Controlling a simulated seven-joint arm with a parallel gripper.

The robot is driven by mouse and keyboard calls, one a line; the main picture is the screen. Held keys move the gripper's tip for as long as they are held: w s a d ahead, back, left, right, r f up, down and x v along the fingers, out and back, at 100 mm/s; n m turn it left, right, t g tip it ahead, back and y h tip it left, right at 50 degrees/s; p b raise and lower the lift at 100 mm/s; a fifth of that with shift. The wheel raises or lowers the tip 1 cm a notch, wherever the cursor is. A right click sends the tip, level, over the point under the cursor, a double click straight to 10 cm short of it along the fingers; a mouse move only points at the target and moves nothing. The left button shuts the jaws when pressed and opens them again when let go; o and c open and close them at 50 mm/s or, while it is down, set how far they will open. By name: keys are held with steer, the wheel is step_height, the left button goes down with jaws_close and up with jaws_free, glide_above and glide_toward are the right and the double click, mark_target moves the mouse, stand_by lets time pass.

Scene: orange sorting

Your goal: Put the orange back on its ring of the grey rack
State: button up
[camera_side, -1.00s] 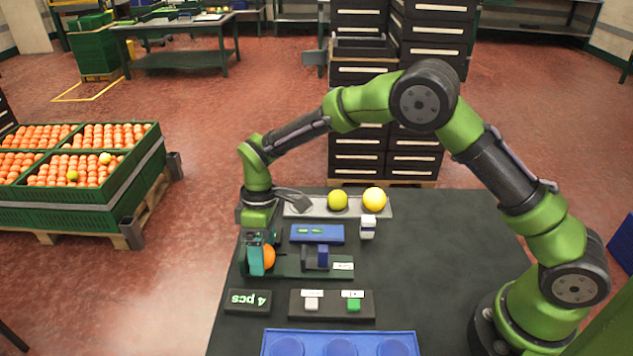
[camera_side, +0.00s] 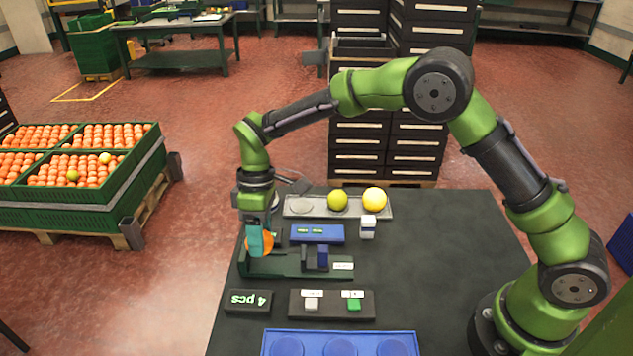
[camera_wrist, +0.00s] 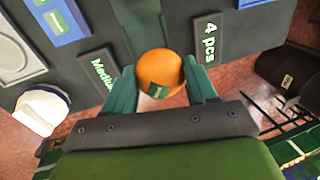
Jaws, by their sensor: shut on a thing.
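The orange (camera_side: 262,243) is held between the teal fingers of my gripper (camera_side: 256,240), above the left end of a dark green fixture (camera_side: 285,265). In the wrist view the orange (camera_wrist: 160,76) has a small green label and sits between both fingertips (camera_wrist: 162,85). The grey rack (camera_side: 320,210) lies at the back of the table. Its left ring (camera_side: 300,206) is empty.
A blue block (camera_side: 317,234) and a white-and-dark item (camera_side: 368,227) stand between rack and fixture. A "4 pcs" sign (camera_side: 248,301), a button panel (camera_side: 332,304) and a blue tray (camera_side: 340,335) lie in front. The table's right side is clear.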

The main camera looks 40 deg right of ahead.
steer(key=v, duration=0.5)
steer(key=shift+s+d+r, duration=0.1)
steer(key=shift+s+r, duration=0.05)
steer(key=shift+r, duration=0.15)
steer(key=w+d+m+t, duration=0.1)
steer(key=w+d+m, duration=0.4)
steer(key=d, duration=0.4)
steer(key=w+d+m+t, duration=0.2)
steer(key=w+d+m, duration=0.1)
steer(key=d+m, duration=0.45)
steer(key=shift+n, duration=0.25)
steer(key=f, duration=0.9)
steer(key=shift+s+d+f, duration=0.15)
steer(key=shift+d+f, duration=0.15)
steer(key=shift+f, duration=0.1)
steer(key=o, duration=1.1)
steer(key=shift+f, duration=0.1)
steer(key=shift+c, duration=0.2)
